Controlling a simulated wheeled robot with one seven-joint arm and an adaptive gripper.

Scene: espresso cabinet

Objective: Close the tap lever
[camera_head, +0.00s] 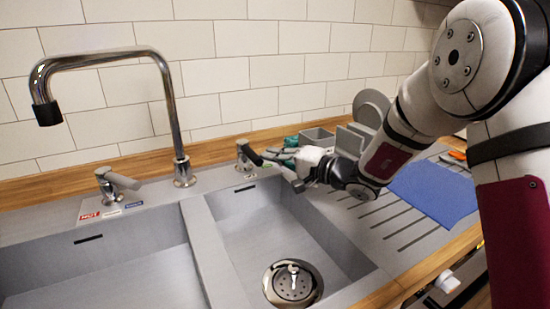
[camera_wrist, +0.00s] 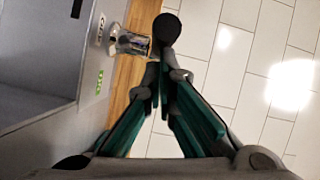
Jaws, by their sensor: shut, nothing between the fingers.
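The right tap lever (camera_head: 246,152) stands on the sink's back ledge, right of the chrome spout. In the wrist view its chrome base (camera_wrist: 130,43) and dark round-ended handle (camera_wrist: 166,28) show just beyond my fingertips. My gripper (camera_head: 272,157) is shut and empty, at the right side of this lever. In the wrist view my gripper (camera_wrist: 161,78) has its green-padded fingers converging close to the handle; whether they touch it I cannot tell. The left tap lever (camera_head: 118,182) sits by a red HOT label, its handle pointing right. No water shows from the spout (camera_head: 48,112).
A double sink (camera_head: 200,240) lies below, with a drain strainer (camera_head: 292,283) in the right basin. Grey dishes (camera_head: 371,108) and a blue mat (camera_head: 432,191) are on the right, near my arm. A tiled wall (camera_head: 215,60) closes off the back.

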